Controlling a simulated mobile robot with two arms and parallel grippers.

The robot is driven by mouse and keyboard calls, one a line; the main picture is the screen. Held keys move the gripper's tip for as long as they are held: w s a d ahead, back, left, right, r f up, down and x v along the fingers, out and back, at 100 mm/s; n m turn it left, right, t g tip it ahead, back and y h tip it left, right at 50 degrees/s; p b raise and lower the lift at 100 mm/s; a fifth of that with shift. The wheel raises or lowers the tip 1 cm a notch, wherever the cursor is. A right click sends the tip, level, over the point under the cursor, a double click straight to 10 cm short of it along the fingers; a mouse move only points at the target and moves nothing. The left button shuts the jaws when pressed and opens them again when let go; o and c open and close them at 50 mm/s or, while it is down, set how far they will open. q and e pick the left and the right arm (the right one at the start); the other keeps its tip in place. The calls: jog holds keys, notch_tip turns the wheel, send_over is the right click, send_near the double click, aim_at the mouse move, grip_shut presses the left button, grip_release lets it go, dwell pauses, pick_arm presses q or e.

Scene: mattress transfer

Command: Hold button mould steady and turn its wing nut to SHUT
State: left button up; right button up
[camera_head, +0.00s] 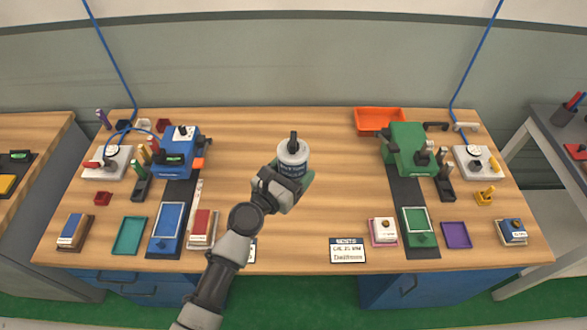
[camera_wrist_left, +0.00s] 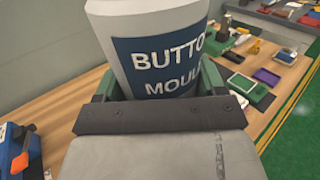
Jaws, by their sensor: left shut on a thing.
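The button mould (camera_head: 292,156) is a light grey cylinder with a dark blue label, near the middle of the table in the head view. A black wing nut (camera_head: 294,141) stands up on its top; any marking by it is too small to read. The wrist view shows the mould (camera_wrist_left: 155,25) close up, its label reading "BUTTO" and "MOUL", with the top out of frame. My left gripper (camera_head: 290,175) is shut on the mould's lower part, green fingers (camera_wrist_left: 212,80) on both sides. The mould's base is hidden. My right gripper is not in view.
The wooden table (camera_head: 330,205) is clear right of the mould. A blue machine (camera_head: 178,155) stands left and a green machine (camera_head: 407,148) right, with an orange tray (camera_head: 379,121) behind. Small trays, blocks and a sign (camera_head: 347,250) line the front.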

aim_at(294, 179)
pick_arm(q)
jog(key=shift+f+b, duration=1.2)
jog(key=shift+f, duration=0.05)
jog(key=shift+f+b, duration=0.3)
jog(key=shift+f, duration=0.05)
jog(key=shift+f+b, duration=2.3)
jog(key=shift+f, duration=0.15)
jog(key=shift+f+b, duration=0.3)
jog(key=shift+f, duration=0.05)
jog(key=shift+f+b, duration=0.65)
jog(key=shift+f, duration=0.05)
jog(key=shift+f+b, duration=0.35)
jog(key=shift+f+b, duration=0.3)
jog(key=shift+f, duration=0.05)
jog(key=shift+f+b, duration=0.35)
jog(key=shift+f+b, duration=0.65)
jog(key=shift+f, duration=0.05)
